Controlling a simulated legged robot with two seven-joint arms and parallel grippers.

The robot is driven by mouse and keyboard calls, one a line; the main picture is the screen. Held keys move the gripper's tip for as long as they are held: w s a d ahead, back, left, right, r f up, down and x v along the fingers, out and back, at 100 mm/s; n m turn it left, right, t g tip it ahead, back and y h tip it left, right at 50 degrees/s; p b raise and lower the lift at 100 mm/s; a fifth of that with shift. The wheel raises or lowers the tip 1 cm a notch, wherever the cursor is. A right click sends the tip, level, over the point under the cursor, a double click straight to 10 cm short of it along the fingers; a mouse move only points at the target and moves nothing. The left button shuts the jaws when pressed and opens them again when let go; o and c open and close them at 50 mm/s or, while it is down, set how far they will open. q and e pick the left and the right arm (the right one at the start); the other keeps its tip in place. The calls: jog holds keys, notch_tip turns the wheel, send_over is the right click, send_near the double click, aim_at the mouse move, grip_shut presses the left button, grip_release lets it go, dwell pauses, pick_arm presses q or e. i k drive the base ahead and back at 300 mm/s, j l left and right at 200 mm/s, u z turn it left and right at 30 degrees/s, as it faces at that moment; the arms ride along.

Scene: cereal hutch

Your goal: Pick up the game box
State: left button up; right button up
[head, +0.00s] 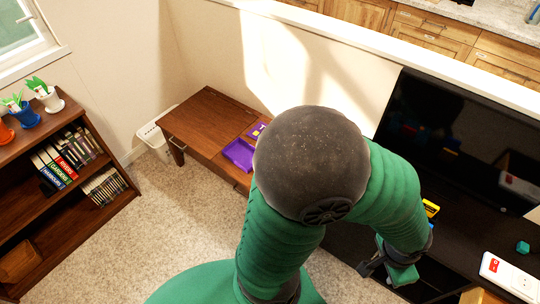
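I cannot tell for sure which thing is the game box. A white, flat box-like thing with a red label (512,277) lies on the dark surface at the lower right, cut off by the frame edge. A purple thing (238,154) lies on the wooden table, partly hidden by my arm. My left arm, green with a dark joint, fills the middle and bends down to the right. My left gripper (379,262) is at the lower right, left of the white thing and apart from it. Its fingers are small and partly hidden, so their opening is unclear. My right gripper is out of view.
The wooden table (205,118) stands against the wall, beside a white bin (152,138). A dark TV (450,135) stands at right. A small teal block (522,247) and a yellow thing (430,208) are near it. A bookshelf (40,215) is at left. Carpet between is clear.

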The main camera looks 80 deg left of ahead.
aim_at(238, 152)
jog(key=u, duration=2.9)
jog(key=i+j+z, duration=0.25)
jog(key=i+j, duration=0.25)
jog(key=i+j+z, duration=0.15)
jog(key=j, duration=0.3)
jog(key=i+j+z, duration=0.1)
jog(key=i+j, duration=0.2)
jog(key=i+j+z, duration=0.15)
jog(key=j, duration=0.3)
jog(key=i+j+z, duration=0.15)
jog(key=j, duration=0.25)
jog(key=i+j+z, duration=0.1)
jog(key=i+j, duration=0.2)
jog(key=j, duration=0.1)
